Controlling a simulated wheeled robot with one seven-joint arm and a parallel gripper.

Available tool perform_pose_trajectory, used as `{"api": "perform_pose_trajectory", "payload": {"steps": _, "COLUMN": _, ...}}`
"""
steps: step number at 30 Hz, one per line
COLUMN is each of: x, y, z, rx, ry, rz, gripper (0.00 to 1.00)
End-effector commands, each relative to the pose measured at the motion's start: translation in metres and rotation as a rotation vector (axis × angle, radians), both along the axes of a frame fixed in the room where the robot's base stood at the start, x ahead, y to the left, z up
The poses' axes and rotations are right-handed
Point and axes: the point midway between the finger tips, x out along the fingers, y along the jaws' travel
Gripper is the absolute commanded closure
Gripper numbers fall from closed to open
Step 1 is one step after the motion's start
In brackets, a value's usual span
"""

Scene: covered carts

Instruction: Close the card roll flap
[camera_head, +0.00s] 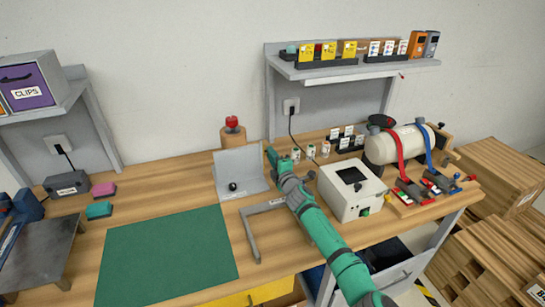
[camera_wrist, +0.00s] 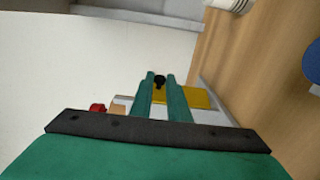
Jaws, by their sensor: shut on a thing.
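My gripper (camera_head: 273,157) is at the right edge of an upright grey panel (camera_head: 238,165) on the workbench. In the wrist view its two green fingers (camera_wrist: 160,82) are shut on a small black knob (camera_wrist: 159,79). A yellow surface (camera_wrist: 196,97) and a light grey edge (camera_wrist: 222,116) show by the fingers. I cannot tell clearly which of these parts is the card roll flap. The grey panel has a dark round knob (camera_head: 233,186) low on its front. My fingertips partly hide the held part.
A white box with a dark window (camera_head: 346,192) stands close to the right of my arm. A grey angled bar (camera_head: 252,240) lies in front. A red-topped wooden block (camera_head: 232,132) stands behind the panel. The green mat (camera_head: 168,255) at front left is clear.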

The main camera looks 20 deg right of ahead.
Motion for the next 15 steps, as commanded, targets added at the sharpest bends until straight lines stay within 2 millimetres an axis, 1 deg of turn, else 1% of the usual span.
{"api": "perform_pose_trajectory", "payload": {"steps": 1, "x": 0.0013, "y": -0.0068, "z": 0.0019, "rx": -0.009, "ry": 0.002, "rz": 0.023, "gripper": 1.00}}
{"api": "perform_pose_trajectory", "payload": {"steps": 9, "x": 0.0050, "y": -0.0077, "z": 0.0000, "rx": -0.004, "ry": 0.003, "rz": 0.159, "gripper": 1.00}}
{"api": "perform_pose_trajectory", "payload": {"steps": 15, "x": 0.0063, "y": -0.0079, "z": -0.0004, "rx": -0.001, "ry": 0.002, "rz": 0.217, "gripper": 1.00}}
